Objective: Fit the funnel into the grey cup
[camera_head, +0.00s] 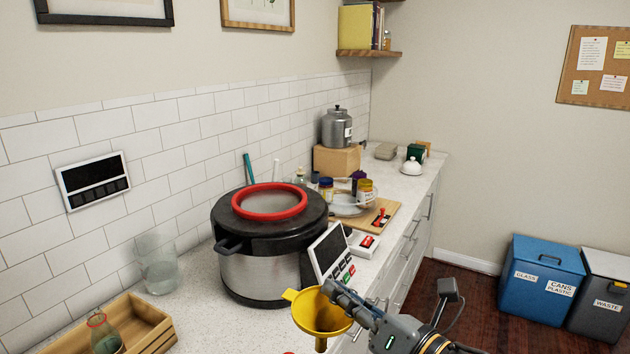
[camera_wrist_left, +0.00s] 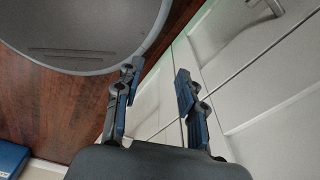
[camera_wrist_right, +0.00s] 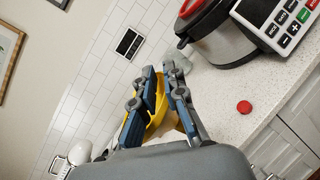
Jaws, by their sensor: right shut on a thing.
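The yellow funnel (camera_head: 312,312) is in the head view at the bottom centre, held above the counter's front edge, wide mouth up and spout down. My right gripper (camera_head: 333,289) is shut on its rim. In the right wrist view the funnel (camera_wrist_right: 159,112) is partly hidden behind the fingers of my right gripper (camera_wrist_right: 160,82). I cannot make out the grey cup for certain in any view. My left gripper (camera_wrist_left: 157,82) shows only in the left wrist view, with its fingers apart and nothing between them, beside white cabinet fronts.
A large steel pot (camera_head: 262,270) with a red ring stands on the counter, next to a keypad device (camera_head: 331,254). A clear glass (camera_head: 157,265) and a wooden crate (camera_head: 150,318) holding a flask are at the left. A red cap (camera_wrist_right: 244,107) lies on the counter.

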